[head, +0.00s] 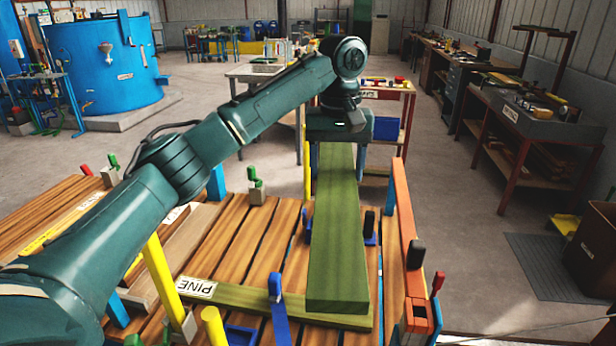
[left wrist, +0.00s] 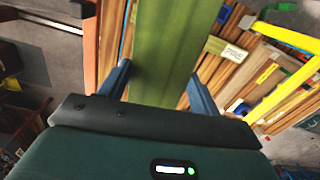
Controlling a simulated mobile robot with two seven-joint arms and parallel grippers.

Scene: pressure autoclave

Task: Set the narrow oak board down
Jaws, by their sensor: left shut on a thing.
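A long, narrow green board (head: 337,230), which I take to be the narrow oak board, extends over the slatted bench (head: 235,240). No label shows on it. My left gripper (head: 338,152) is shut on its far end, one blue finger at each side edge. The left wrist view shows the board (left wrist: 165,40) between the fingers of the gripper (left wrist: 162,82). Its near end is above or on a green board labelled PINE (head: 240,297), which lies crosswise; I cannot tell whether they touch. My right gripper is not in view.
Blue holders with black knobs (head: 370,222) stand beside the board. An orange rail (head: 405,225) runs along the bench's right side. Yellow posts (head: 163,280) and a blue upright (head: 277,300) rise near the front. Other boards lie at left.

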